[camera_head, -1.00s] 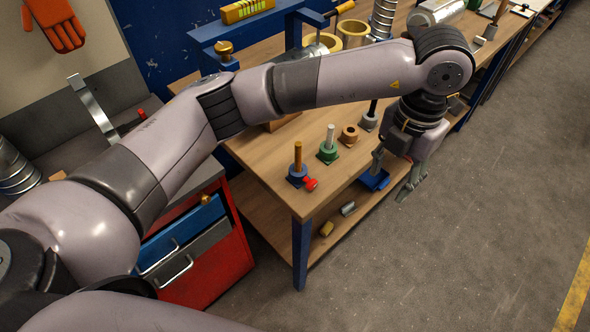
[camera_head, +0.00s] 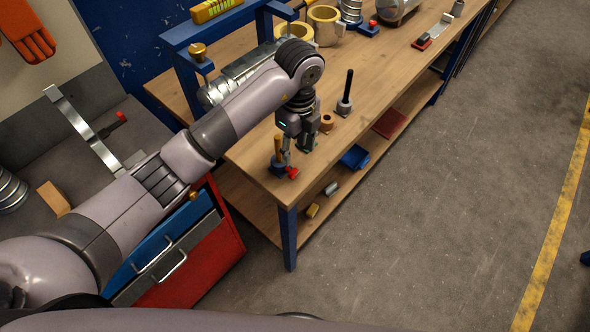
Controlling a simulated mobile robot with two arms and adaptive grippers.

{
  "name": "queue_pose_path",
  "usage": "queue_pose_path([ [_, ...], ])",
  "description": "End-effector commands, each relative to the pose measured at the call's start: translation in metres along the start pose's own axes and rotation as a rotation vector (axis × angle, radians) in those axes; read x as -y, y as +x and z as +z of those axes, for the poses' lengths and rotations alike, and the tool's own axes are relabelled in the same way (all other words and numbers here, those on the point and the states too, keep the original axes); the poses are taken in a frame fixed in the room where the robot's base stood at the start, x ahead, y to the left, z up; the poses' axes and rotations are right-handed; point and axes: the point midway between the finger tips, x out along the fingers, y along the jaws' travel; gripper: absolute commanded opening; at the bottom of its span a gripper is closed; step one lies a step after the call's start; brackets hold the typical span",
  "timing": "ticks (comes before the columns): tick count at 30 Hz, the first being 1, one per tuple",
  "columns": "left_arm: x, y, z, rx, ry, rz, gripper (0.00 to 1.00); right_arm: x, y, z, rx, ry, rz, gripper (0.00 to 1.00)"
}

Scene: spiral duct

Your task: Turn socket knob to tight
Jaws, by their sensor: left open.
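A small red knob (camera_head: 292,173) sticks out of the side of a blue socket (camera_head: 277,168) at the near corner of the workbench. A brass-coloured rod (camera_head: 278,147) stands upright in that socket. My left gripper (camera_head: 296,150) is open and points down just behind and right of the rod, over a green-based post (camera_head: 306,146) that it mostly hides. I cannot tell whether a finger touches the rod or the post. The gripper looks slightly above and behind the red knob, apart from it. My right gripper is not in view.
On the wooden workbench (camera_head: 375,84), a copper-coloured ring (camera_head: 327,122) and a black rod on a grey base (camera_head: 345,100) stand right of the gripper. A blue tray (camera_head: 355,157) and a dark red one (camera_head: 390,123) are on the lower shelf.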

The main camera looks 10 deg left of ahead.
Motion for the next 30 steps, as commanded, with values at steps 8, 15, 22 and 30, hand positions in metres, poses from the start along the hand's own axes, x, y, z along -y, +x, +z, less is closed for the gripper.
queue_pose_path([
  [8,-0.001,0.057,0.0,-0.002,-0.001,0.003,0.46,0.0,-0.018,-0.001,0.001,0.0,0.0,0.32],
  [15,0.0,0.09,0.0,0.0,0.001,0.001,0.46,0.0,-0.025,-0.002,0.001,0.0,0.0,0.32],
  [22,0.0,0.1,0.0,0.002,0.003,-0.001,0.46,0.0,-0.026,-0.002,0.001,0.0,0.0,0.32],
  [30,0.0,0.1,0.0,0.001,0.003,-0.002,0.4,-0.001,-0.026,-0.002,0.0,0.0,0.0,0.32],
])
